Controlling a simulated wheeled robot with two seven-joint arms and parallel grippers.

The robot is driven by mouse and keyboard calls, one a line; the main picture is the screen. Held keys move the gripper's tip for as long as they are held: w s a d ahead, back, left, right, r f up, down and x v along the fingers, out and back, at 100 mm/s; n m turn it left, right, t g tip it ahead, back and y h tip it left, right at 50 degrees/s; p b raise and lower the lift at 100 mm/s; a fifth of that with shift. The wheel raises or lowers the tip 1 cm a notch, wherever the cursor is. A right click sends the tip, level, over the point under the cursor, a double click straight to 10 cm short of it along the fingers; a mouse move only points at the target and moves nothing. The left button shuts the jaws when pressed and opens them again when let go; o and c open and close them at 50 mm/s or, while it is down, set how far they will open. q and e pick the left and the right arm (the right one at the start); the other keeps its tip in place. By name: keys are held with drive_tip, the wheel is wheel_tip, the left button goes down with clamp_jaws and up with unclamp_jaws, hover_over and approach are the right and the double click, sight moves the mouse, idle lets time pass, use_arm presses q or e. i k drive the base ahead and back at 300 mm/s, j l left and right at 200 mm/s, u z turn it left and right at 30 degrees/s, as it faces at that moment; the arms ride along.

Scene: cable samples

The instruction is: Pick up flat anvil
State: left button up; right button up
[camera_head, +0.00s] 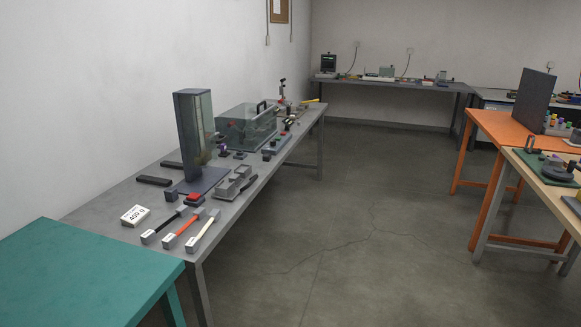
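Neither of my grippers is in view. I cannot tell for sure which thing is the flat anvil. Small grey metal pieces (229,189) sit on the grey table (115,205), right of the foot of a tall dark tower with a glass front (193,135). Some of these pieces look like blocks on a low holder. Small dark parts (240,155) lie farther along the same table. They are too small to make out.
Three tools with black, orange (184,227) and cream handles lie at the grey table's near end, beside a white block marked 400 g (135,215). A clear case (246,126) stands behind. A teal table (85,270) is nearest. Open floor (370,215) lies right; an orange table (500,125) stands beyond.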

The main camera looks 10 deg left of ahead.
sight(235, 177)
drive_tip(key=i+l+z, duration=0.1)
drive_tip(key=i+z, duration=0.15)
drive_tip(key=i, duration=1.15)
drive_tip(key=i+l+u, duration=0.1)
drive_tip(key=i+u, duration=0.35)
drive_tip(key=i+l+u, duration=0.3)
drive_tip(key=i+u, duration=0.2)
drive_tip(key=i+l+u, duration=0.7)
drive_tip(key=l+u, duration=0.25)
drive_tip(key=i+l+u, duration=0.15)
drive_tip(key=l+u, duration=0.3)
drive_tip(key=l, duration=0.15)
